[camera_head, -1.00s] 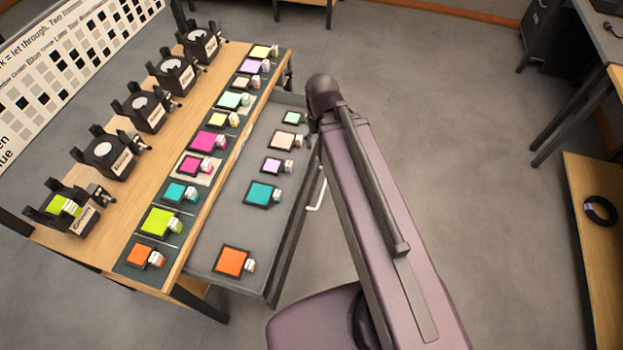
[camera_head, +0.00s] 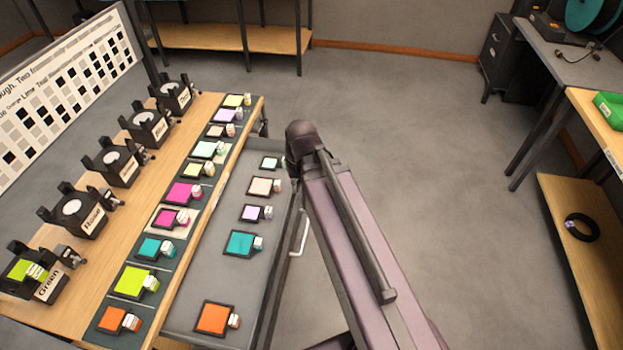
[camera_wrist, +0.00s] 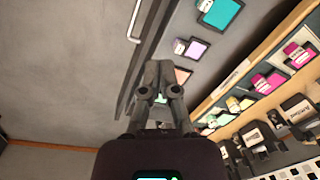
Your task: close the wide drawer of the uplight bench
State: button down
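The wide drawer (camera_head: 205,275) of the uplight bench (camera_head: 75,285) stands pulled out, with several coloured gel tiles lying in it. Its white bar handle (camera_head: 299,236) is on the drawer's front, left of my arm. The handle also shows at the top of the wrist view (camera_wrist: 134,22). My gripper (camera_wrist: 158,68) appears in the wrist view with its fingertips together, above the drawer's far end by the front edge. A mint tile shows between the finger bases. I cannot tell whether the gripper touches the drawer. In the head view my arm hides the gripper.
The bench top holds a row of black lamp stands (camera_head: 75,210) and a strip of coloured tiles (camera_head: 135,280). The floor (camera_head: 430,160) right of the drawer is clear. A shelf with a black ring (camera_head: 582,228) and a desk stand at the right.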

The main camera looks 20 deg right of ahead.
jog(key=w+d+f+m+t+y+b, duration=0.15)
jog(key=w+d+f+y+b, duration=0.25)
jog(key=w+f+b, duration=0.5)
jog(key=w+d+f+m+t+y+b, duration=0.1)
jog(key=w+d+f+m+y+b, duration=0.2)
jog(key=f+b, duration=0.65)
jog(key=w+d+f+t+y+b, duration=0.2)
jog(key=w+d+t+y+b, duration=0.1)
jog(key=d+b, duration=0.7)
jog(key=w+d+f+m+t+y+b, duration=0.1)
jog(key=w+d+f+t+y+b, duration=0.1)
jog(key=d+b, duration=0.8)
jog(key=shift+w+f+t+y+b, duration=0.4)
jog(key=shift+w+t+y+b, duration=0.25)
jog(key=shift+y+b, duration=0.5)
jog(key=shift+a, duration=0.1)
jog(key=x, duration=1.4)
jog(key=shift+r, duration=0.1)
